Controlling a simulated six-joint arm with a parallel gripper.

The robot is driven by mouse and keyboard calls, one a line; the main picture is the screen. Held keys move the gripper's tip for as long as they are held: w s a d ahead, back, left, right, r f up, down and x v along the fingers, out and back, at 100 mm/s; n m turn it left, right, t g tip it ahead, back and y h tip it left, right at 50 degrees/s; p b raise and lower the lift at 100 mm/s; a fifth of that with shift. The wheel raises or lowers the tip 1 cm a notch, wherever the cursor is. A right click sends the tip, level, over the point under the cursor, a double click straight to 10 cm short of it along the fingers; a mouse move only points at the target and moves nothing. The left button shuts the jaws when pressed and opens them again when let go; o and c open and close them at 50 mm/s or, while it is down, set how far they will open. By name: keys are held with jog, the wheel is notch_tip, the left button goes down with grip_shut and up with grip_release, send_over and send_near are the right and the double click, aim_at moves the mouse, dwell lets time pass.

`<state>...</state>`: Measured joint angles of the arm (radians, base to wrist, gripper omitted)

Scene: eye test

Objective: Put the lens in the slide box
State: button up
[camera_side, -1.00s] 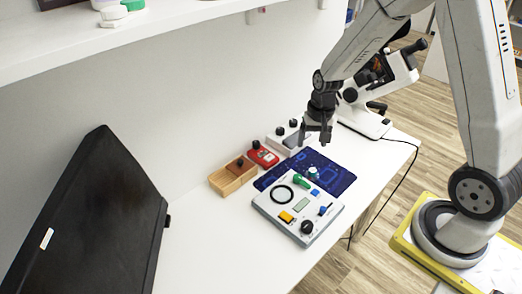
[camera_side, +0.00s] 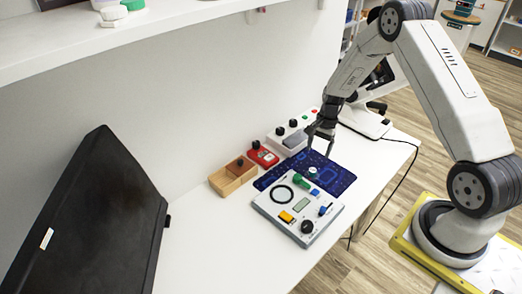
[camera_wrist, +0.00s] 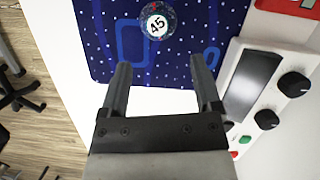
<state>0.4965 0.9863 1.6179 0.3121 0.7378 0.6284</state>
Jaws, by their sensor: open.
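A small round piece with a white top marked 45 (camera_wrist: 156,20), which I take for the lens, lies on the dark blue patterned mat (camera_wrist: 108,45). It also shows as a small pale round thing in the side view (camera_side: 312,171). A small open wooden box (camera_side: 226,185), probably the slide box, stands left of the mat; its inside is hard to make out. My gripper (camera_side: 319,149) is open and empty above the far part of the mat. In the wrist view, the open fingers (camera_wrist: 160,66) are apart from the round piece.
A white panel with knobs and a black ring (camera_side: 265,206) lies in front of the mat. A red device (camera_side: 263,157) and a white device with a dark screen (camera_wrist: 252,82) stand behind. A microscope (camera_side: 366,115) stands at the far end.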

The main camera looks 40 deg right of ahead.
aim_at(313, 169)
jog(key=shift+x, duration=1.25)
jog(key=shift+s+x, duration=0.2)
jog(key=shift+x, duration=2.4)
jog(key=shift+a, duration=0.15)
grip_shut()
